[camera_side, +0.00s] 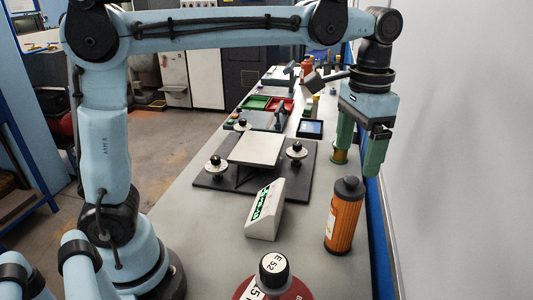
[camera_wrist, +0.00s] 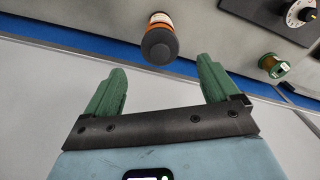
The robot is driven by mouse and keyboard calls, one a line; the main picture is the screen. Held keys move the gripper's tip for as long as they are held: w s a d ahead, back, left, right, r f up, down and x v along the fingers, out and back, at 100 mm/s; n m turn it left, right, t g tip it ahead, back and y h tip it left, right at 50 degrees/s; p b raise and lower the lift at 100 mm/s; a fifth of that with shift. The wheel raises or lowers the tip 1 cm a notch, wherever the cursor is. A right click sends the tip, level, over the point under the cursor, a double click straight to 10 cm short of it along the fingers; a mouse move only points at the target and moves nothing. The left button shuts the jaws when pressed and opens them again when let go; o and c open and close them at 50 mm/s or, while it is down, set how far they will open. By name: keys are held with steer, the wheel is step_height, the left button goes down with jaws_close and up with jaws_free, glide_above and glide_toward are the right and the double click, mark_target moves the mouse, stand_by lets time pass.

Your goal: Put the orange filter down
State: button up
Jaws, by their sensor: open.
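The orange filter (camera_side: 344,218) is a cylinder with a dark cap and a pale label. It stands upright on the bench near its right edge in the side view. In the wrist view the filter (camera_wrist: 160,40) shows cap toward the camera, beyond the gap between my fingers. My gripper (camera_side: 357,155) is above the bench, behind the filter in the side view, with its green fingers pointing down. In the wrist view my gripper (camera_wrist: 157,78) is open, its two fingers spread wide with nothing between them. The filter appears apart from the fingers.
A white device with a green display (camera_side: 265,209) stands left of the filter. A dark board with a pale plate (camera_side: 257,149) and knobs lies behind it. A green-flanged spool (camera_wrist: 274,66) shows at right in the wrist view. A red, black-capped container (camera_side: 273,275) is in front.

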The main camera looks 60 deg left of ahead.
steer(key=shift+s+a+r, duration=0.1)
steer(key=shift+s+a, duration=0.05)
steer(key=s+a+f+n+t, duration=0.1)
steer(key=s+a+f+t, duration=0.1)
steer(key=s+a+f, duration=0.1)
steer(key=s+a+f+n+t, duration=0.1)
steer(key=s+a+f+t, duration=0.1)
steer(key=s+a+f, duration=0.1)
steer(key=s+a+f+n+t, duration=0.1)
steer(key=s+a+f+t, duration=0.2)
steer(key=s+a, duration=0.1)
steer(key=shift+a+n, duration=0.25)
steer(key=shift+n, duration=0.05)
steer(key=shift+r, duration=0.1)
stand_by(0.9)
